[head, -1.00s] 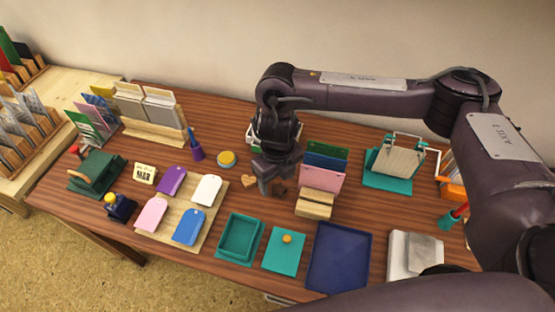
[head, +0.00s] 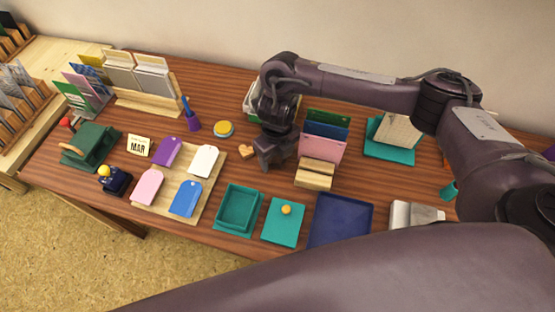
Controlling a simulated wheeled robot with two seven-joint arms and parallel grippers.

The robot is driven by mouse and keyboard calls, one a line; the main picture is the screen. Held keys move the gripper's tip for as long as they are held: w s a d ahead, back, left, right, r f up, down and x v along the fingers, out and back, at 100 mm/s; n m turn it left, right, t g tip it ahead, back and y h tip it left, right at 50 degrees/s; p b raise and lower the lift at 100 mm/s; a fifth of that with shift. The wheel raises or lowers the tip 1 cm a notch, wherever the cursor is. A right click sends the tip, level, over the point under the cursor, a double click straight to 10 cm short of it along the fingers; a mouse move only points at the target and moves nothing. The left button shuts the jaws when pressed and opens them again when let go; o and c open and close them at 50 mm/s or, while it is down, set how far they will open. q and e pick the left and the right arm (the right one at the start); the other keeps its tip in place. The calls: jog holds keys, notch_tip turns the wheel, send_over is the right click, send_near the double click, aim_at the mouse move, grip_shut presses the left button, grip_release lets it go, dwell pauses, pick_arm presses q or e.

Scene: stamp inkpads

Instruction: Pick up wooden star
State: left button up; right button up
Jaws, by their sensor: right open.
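My right gripper (head: 267,166) points down just above the desk, left of the wooden card holder. It is open, and its body hides the space between its fingers. The wooden star cannot be made out now; in the earlier view a small dark star-like piece lay beside the fingertips, and the gripper covers that spot now. A small light wooden heart (head: 246,152) lies on the desk just left of the gripper. My left gripper is not in view.
A wooden holder (head: 314,175) with pink, blue and green cards stands right of the gripper. A round yellow-topped tin (head: 223,129) is to the left. A teal tray (head: 239,210), teal lidded box (head: 283,222) and navy tray (head: 341,218) lie in front. Bare desk surrounds the heart.

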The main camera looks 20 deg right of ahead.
jog(key=c, duration=1)
jog(key=shift+r, duration=0.15)
